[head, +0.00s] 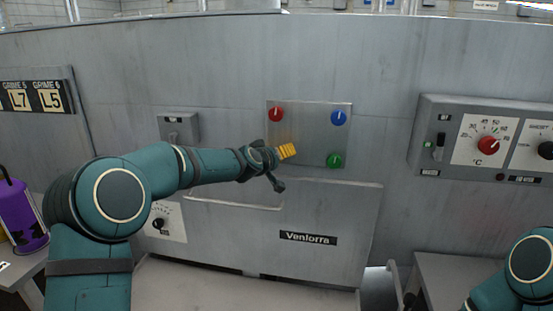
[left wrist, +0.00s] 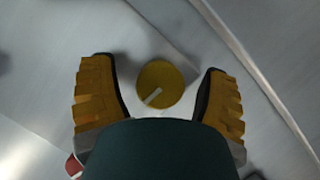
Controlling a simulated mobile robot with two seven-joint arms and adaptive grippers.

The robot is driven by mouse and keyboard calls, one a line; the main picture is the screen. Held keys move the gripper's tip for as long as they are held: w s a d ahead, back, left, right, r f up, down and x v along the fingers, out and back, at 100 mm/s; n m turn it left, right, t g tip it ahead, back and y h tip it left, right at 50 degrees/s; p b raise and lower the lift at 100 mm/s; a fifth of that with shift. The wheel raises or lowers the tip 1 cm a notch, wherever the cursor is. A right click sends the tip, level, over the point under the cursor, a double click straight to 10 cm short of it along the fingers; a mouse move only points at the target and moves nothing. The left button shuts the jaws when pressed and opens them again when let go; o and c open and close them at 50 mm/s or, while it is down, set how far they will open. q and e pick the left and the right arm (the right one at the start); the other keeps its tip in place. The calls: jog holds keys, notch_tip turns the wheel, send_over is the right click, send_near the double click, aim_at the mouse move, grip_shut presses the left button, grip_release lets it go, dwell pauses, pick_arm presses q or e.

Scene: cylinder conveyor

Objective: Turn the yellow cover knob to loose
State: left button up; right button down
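The yellow cover knob (left wrist: 163,84) shows in the left wrist view as a round disc with a pale pointer line toward its lower left. My left gripper (left wrist: 160,92) is open, with one ridged yellow-orange finger on each side of the knob and a gap on both sides. In the head view my left gripper (head: 287,151) is at the lower left part of the square metal plate (head: 308,125), and it hides the yellow knob there. My right gripper is not in view; only part of my right arm shows at the lower right.
The plate also carries a red knob (head: 276,114), a blue knob (head: 338,118) and a green knob (head: 334,160). A control box (head: 485,140) is at the right. A purple canister (head: 20,215) stands at the far left.

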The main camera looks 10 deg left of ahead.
pick_arm(q)
jog(key=v, duration=1.2)
dwell(0.3)
jog(key=s+d+f+g, duration=0.2)
jog(key=s+f, duration=0.2)
jog(key=f, duration=0.6)
jog(key=s+d+f+m+g, duration=0.1)
jog(key=s+d+f+g, duration=0.15)
jog(key=f, duration=0.65)
jog(key=s+d+f+g, duration=0.15)
jog(key=s+f, duration=0.25)
jog(key=f, duration=0.6)
jog(key=s+d+f+m+g, duration=0.1)
jog(key=s+f+g, duration=0.2)
jog(key=s+f, duration=0.4)
jog(key=s+d+f+m+g, duration=0.1)
jog(key=s+f+g, duration=0.2)
jog(key=s+f, duration=0.5)
jog(key=s, duration=0.7)
jog(key=shift+d+f+h, duration=0.15)
jog(key=shift+f+h, duration=0.15)
jog(key=shift+h, duration=0.1)
